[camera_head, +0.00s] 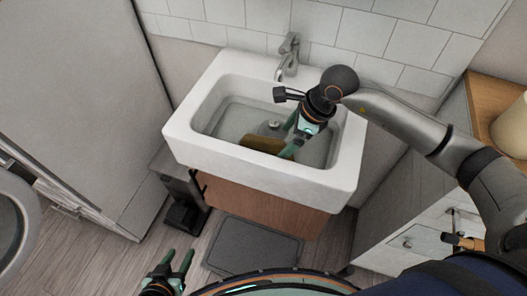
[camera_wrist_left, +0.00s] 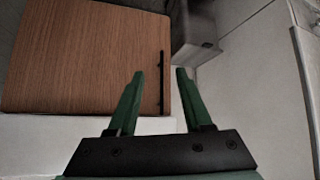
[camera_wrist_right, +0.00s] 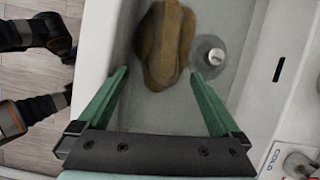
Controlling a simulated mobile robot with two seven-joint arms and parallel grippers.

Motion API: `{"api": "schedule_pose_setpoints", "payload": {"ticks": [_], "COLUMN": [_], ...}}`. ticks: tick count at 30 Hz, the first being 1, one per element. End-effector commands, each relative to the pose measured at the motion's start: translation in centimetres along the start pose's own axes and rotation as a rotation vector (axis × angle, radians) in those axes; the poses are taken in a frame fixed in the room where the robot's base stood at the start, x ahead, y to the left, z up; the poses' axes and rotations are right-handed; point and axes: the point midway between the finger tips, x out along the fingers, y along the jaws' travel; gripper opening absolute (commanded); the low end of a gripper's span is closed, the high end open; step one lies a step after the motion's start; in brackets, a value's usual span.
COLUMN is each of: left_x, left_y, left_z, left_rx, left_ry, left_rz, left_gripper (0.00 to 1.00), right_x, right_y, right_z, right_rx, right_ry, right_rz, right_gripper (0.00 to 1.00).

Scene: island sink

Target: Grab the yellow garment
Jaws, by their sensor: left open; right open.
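The yellow garment (camera_head: 262,144) is a folded, mustard-coloured cloth lying in the white sink (camera_head: 185,142), near its front wall. In the right wrist view the garment (camera_wrist_right: 165,42) lies ahead of the fingertips, next to the drain. My right gripper (camera_head: 289,140) is open and reaches down into the basin just right of the garment; it also shows in the right wrist view (camera_wrist_right: 155,80). No cloth is between its fingers. My left gripper (camera_head: 182,262) is open and empty, low in front of the sink, and its fingers show in the left wrist view (camera_wrist_left: 158,75).
A faucet (camera_head: 288,58) stands behind the basin. A wooden cabinet door (camera_head: 262,192) is under the sink. A grey mat (camera_head: 254,247) lies on the floor. A white drawer cabinet (camera_head: 405,235) stands at the right, and a tall grey panel (camera_head: 75,100) at the left.

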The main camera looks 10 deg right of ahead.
Motion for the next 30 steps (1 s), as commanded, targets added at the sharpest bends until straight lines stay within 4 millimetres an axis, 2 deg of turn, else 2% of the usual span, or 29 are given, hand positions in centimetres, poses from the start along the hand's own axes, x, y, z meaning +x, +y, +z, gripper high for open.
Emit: {"api": "schedule_pose_setpoints", "payload": {"ticks": [5,12,20,30], "left_x": [0.7,2.3,2.2,2.2], "left_y": [0.1,0.8,1.4,1.2], "left_z": [-0.3,0.1,-0.4,-0.5], "left_rx": [0.003,0.010,0.014,0.015], "left_ry": [0.016,0.016,0.018,0.020], "left_rz": [0.006,0.027,0.041,0.036], "left_gripper": [0.50,0.50,0.50,0.50], "right_x": [1.5,5.1,5.2,5.2], "right_y": [-0.1,-0.3,-0.4,-0.4], "right_z": [0.0,0.0,0.1,0.1], "right_rx": [0.001,0.000,0.000,0.001], "right_ry": [-0.001,-0.002,-0.001,-0.002], "right_rz": [0.003,0.003,0.001,0.001], "right_gripper": [1.00,1.00,1.00,0.64]}}
